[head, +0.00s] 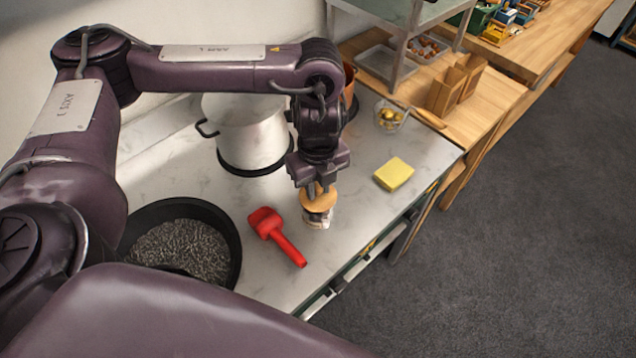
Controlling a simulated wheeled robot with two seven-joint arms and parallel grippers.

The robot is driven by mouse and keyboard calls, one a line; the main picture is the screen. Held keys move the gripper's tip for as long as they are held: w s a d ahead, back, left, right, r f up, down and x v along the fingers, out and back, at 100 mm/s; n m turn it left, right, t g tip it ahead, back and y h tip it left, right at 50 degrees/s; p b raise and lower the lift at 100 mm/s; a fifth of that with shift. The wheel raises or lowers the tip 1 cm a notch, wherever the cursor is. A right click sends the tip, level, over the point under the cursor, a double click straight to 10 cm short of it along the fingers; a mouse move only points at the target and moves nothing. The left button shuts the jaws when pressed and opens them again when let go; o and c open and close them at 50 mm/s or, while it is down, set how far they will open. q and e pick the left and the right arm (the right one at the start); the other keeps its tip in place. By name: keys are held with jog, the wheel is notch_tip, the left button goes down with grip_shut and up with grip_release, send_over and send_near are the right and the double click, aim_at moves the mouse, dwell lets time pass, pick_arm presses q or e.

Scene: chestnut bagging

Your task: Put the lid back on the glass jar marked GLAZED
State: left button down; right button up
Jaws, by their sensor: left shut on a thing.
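My left gripper (319,186) points down and is shut on a round, light wooden lid (318,202). The lid is directly above a small glass jar (317,220) on the pale counter, and from above it covers most of the jar. I cannot tell whether the lid touches the jar's rim or is just over it. The jar looks upright; its marking is too small to read. My right gripper is not in view.
A red scoop (270,229) lies left of the jar, near a black pan of dark grains (235,240). A large pot (247,140) stands behind. A yellow sponge (394,174) and a glass bowl (390,117) are to the right. The counter's front edge is close.

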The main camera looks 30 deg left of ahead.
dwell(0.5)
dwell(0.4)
pick_arm(q)
jog(key=shift+f+p, duration=0.2)
jog(key=shift+p, duration=0.4)
dwell(0.6)
jog(key=c, duration=0.7)
grip_release()
jog(key=shift+r+p, duration=3.6)
jog(key=shift+p, duration=0.4)
